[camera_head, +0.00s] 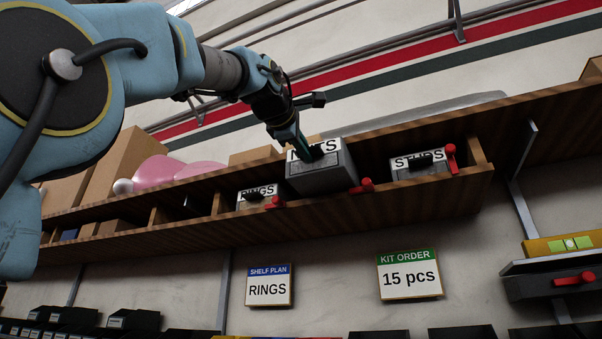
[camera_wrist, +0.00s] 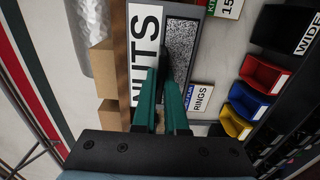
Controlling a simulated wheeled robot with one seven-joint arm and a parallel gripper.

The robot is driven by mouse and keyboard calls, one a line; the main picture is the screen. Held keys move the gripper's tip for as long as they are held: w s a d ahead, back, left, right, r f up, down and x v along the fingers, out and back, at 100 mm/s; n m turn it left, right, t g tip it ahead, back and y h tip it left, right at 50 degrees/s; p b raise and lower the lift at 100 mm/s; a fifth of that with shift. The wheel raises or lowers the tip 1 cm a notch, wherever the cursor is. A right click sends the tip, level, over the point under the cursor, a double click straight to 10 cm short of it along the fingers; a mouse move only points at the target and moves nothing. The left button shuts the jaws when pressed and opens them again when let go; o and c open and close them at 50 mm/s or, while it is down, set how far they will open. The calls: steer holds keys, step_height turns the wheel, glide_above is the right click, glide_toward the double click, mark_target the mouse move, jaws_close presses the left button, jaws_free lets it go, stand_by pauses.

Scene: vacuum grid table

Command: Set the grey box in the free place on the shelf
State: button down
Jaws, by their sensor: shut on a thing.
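The grey box (camera_head: 322,180), labelled NUTS, is held by my gripper (camera_head: 302,146) in front of the wooden shelf (camera_head: 385,202). It overlaps the gap between the RINGS box (camera_head: 257,195) and the STUDS box (camera_head: 424,164). Its front looks tilted. I cannot tell how far it is from the shelf. In the wrist view my gripper (camera_wrist: 162,92) has its green fingers shut on the grey box (camera_wrist: 180,50) near the NUTS label; the exact grip point is partly hidden.
The upper board (camera_head: 400,128) runs close above the boxes. A wooden divider (camera_head: 480,152) stands right of STUDS. Red clips (camera_head: 450,158) stick out in front. Cardboard boxes and a pink object (camera_head: 180,168) lie at left. Signs (camera_head: 408,275) hang below.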

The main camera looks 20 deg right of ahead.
mark_target(325, 191)
steer(key=shift+p+x, duration=3.8)
steer(key=shift+x, duration=2.9)
steer(key=shift+s+d+f, duration=0.1)
steer(key=shift+s+f, duration=0.05)
steer(key=c, duration=0.9)
jaws_free()
steer(key=shift+f, duration=0.2)
steer(key=b+v, duration=0.5)
steer(key=v, duration=0.5)
steer(key=shift+s+a+r+b, duration=0.1)
steer(key=shift+s+a+b, duration=0.1)
steer(key=shift+a+b, duration=0.2)
steer(key=shift+d, duration=0.1)
